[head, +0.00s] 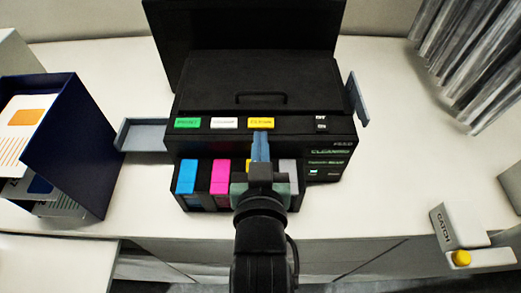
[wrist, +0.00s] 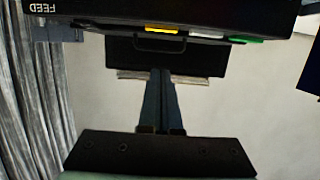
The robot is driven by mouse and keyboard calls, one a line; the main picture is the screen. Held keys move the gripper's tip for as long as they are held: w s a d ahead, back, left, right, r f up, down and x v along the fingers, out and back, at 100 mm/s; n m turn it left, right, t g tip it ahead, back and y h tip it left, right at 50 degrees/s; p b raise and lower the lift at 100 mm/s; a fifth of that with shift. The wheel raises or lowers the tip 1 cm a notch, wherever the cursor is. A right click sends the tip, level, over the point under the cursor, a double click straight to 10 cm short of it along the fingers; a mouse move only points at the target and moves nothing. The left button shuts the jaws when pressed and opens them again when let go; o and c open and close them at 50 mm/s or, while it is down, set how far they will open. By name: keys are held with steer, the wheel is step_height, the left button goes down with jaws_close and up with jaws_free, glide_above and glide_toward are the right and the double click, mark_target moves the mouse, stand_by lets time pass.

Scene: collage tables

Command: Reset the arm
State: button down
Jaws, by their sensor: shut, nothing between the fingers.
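My gripper (head: 261,136) is shut and empty, in front of the black printer (head: 240,75). Its two blue-grey fingers are together and point away from me, their tips overlapping the printer's front edge in the head view, just below the yellow label. Whether they touch the printer I cannot tell. In the wrist view my gripper (wrist: 161,74) shows from behind its dark base plate, with the fingertips before a dark panel with a handle (wrist: 150,42). The wrist picture appears inverted, with the FEED lettering at its top left.
Cyan (head: 186,176), magenta (head: 220,177) and other cartridges sit in the printer's front, partly behind my arm. A side tray (head: 142,134) juts left. A navy file box (head: 72,140) stands left. A white CATCH block (head: 459,224) with a yellow button (head: 461,258) is at right.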

steer(key=shift+s+r, duration=0.2)
steer(key=shift+s, duration=0.5)
steer(key=w+r+t+b, duration=0.25)
steer(key=r+t, duration=0.25)
steer(key=r, duration=1.3)
steer(key=s+r+t, duration=0.3)
steer(key=r, duration=0.7)
steer(key=s+r+t+b, duration=0.1)
steer(key=s+r+t, duration=0.3)
steer(key=r, duration=0.6)
steer(key=shift+r, duration=0.35)
stand_by(2.4)
